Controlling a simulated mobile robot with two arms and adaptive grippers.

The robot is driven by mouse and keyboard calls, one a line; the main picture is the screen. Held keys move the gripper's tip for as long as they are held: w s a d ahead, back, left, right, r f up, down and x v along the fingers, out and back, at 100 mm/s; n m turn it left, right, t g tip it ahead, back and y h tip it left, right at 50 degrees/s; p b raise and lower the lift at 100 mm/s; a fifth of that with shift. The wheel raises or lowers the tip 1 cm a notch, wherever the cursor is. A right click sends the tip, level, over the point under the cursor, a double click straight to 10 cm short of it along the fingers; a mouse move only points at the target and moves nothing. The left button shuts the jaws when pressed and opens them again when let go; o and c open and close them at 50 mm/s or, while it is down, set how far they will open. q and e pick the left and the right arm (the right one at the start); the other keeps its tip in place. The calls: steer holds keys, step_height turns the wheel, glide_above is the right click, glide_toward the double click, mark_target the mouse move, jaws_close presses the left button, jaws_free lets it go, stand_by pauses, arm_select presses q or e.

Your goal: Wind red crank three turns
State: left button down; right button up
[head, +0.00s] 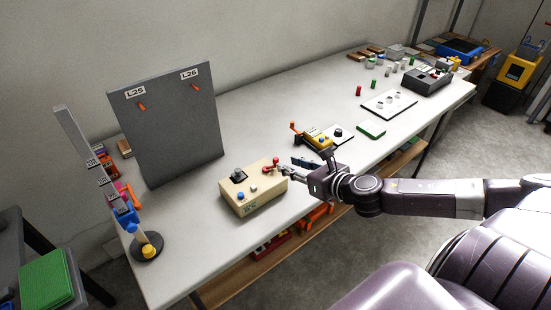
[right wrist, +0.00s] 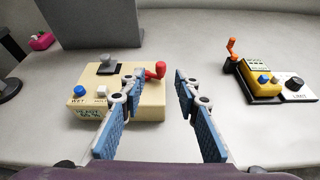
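The red crank (head: 272,164) sits on the right side of the top of a beige box (head: 252,195). In the right wrist view the red crank (right wrist: 156,70) shows its rounded knob just right of the left finger's tip. My right gripper (head: 288,168) reaches in from the right at the box's right end. In the right wrist view my right gripper (right wrist: 161,78) is open, its two blue-padded fingers apart; I cannot tell whether the left finger touches the crank. The left finger hides part of the box. My left gripper is not in view.
The box also carries a grey knob (right wrist: 107,63), a blue button (right wrist: 79,91) and a white button (right wrist: 101,91). A yellow device with an orange crank (right wrist: 231,46) stands to the right. A grey panel (head: 168,120) stands behind the box. White tabletop is clear between the devices.

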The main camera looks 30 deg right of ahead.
mark_target(276, 158)
steer(key=shift+n, duration=0.5)
steer(key=shift+p+x, duration=0.5)
steer(key=shift+x, duration=2.7)
steer(key=shift+w+f, duration=0.2)
steer(key=shift+w, duration=0.5)
jaws_close()
